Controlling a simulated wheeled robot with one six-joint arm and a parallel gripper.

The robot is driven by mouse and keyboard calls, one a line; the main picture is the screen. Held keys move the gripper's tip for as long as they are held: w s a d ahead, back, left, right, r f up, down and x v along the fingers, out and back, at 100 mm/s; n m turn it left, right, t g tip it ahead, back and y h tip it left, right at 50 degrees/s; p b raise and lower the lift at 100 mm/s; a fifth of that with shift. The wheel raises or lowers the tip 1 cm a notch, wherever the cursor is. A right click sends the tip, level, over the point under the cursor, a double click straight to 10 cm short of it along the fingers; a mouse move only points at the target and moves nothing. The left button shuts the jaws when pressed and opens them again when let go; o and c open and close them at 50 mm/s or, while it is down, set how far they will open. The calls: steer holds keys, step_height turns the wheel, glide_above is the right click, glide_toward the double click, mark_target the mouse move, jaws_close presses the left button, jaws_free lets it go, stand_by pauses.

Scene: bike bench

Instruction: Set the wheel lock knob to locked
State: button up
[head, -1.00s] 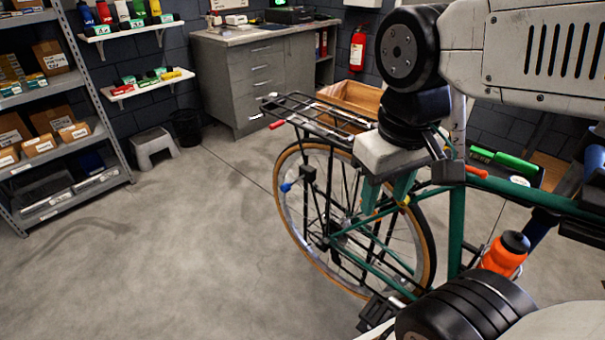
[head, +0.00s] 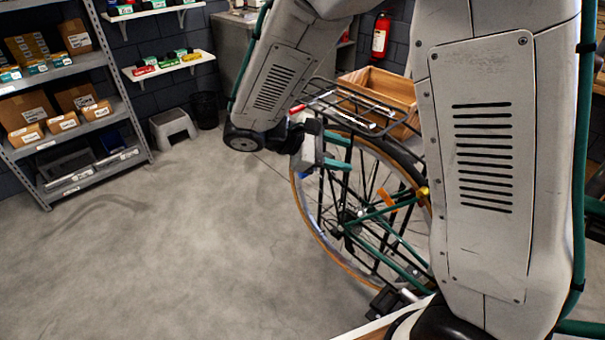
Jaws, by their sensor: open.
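My gripper (head: 340,151) is beside the upper left part of the bike's rear wheel (head: 303,212), below the rack. Its two teal fingers are apart, one above the other, and point right toward the wheel. I see nothing between them. An orange lever-like part (head: 402,204) shows near the frame tubes right of the wheel's hub, next to a small yellow part (head: 422,192). I cannot make out which part is the wheel lock knob or how it is set. My arm hides most of the bike's frame.
A black rear rack (head: 345,105) with a red part (head: 297,109) at its left end is just above my gripper. A wooden crate (head: 385,87) stands behind it. Shelving (head: 135,135) and a grey step stool (head: 172,128) are at left. The floor left of the bike is clear.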

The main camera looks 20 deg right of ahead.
steer(key=w+a+f+n+t+h, duration=0.3)
steer(key=w+a+f+n, duration=0.2)
steer(key=w+f, duration=0.15)
steer(key=n+t+h, duration=0.1)
steer(key=n+t, duration=0.4)
steer(key=t, duration=0.1)
glide_toward(300, 175)
steer(key=x, duration=1.1)
steer(key=shift+f, duration=0.1)
